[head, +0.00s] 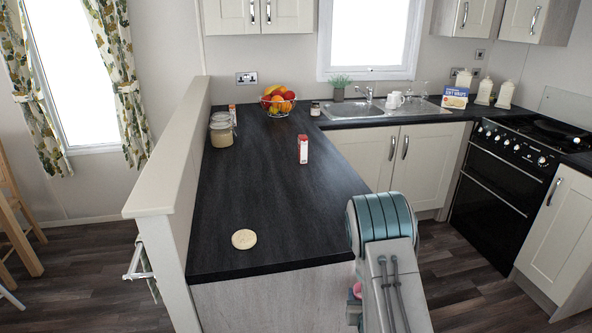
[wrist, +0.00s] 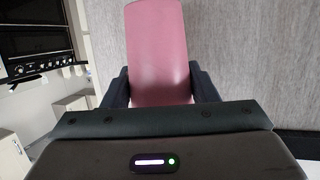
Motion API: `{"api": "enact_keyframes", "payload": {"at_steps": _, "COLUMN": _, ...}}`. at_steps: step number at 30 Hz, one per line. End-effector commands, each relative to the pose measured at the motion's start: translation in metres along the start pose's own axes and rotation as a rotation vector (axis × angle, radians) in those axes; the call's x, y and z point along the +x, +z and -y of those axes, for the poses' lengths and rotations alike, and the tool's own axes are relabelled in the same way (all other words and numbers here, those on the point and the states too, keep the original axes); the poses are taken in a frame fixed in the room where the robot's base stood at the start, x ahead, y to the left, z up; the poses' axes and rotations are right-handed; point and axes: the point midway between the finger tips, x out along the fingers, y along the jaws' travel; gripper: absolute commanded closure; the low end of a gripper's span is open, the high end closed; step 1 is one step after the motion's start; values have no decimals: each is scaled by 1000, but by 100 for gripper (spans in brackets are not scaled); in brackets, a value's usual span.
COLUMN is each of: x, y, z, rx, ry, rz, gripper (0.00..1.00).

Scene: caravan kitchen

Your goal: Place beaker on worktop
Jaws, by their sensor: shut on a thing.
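A pink beaker (wrist: 158,50) is held between the two dark fingers of my gripper (wrist: 160,88) in the wrist view. In the head view, a small part of the pink beaker (head: 357,288) shows beside my arm, low in front of the worktop's end panel; most of it is hidden. The dark worktop (head: 270,185) lies above and to the left of it. My gripper is shut on the beaker, below the worktop's height, and the beaker is off the worktop.
The front and middle right of the worktop are clear.

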Motion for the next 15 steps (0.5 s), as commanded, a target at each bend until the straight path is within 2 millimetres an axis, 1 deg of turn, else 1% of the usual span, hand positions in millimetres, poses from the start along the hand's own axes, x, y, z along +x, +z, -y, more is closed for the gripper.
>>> {"api": "enact_keyframes", "payload": {"at_steps": 1, "x": -4, "y": -12, "z": 0, "rx": 0, "ry": -1, "rz": -1, "gripper": 72}}
{"api": "enact_keyframes", "payload": {"at_steps": 2, "x": -5, "y": -17, "z": 0, "rx": 0, "ry": -1, "rz": -1, "gripper": 72}}
{"api": "enact_keyframes", "payload": {"at_steps": 4, "x": -4, "y": -11, "z": -2, "rx": 5, "ry": 3, "rz": 2, "gripper": 72}}
{"api": "enact_keyframes", "payload": {"at_steps": 8, "x": -4, "y": -9, "z": -4, "rx": 6, "ry": 6, "rz": 3, "gripper": 72}}
{"api": "enact_keyframes", "payload": {"at_steps": 14, "x": -3, "y": -12, "z": -4, "rx": 4, "ry": 7, "rz": -2, "gripper": 72}}
{"api": "enact_keyframes", "payload": {"at_steps": 15, "x": -5, "y": -18, "z": 1, "rx": 2, "ry": -2, "rz": -5, "gripper": 72}}
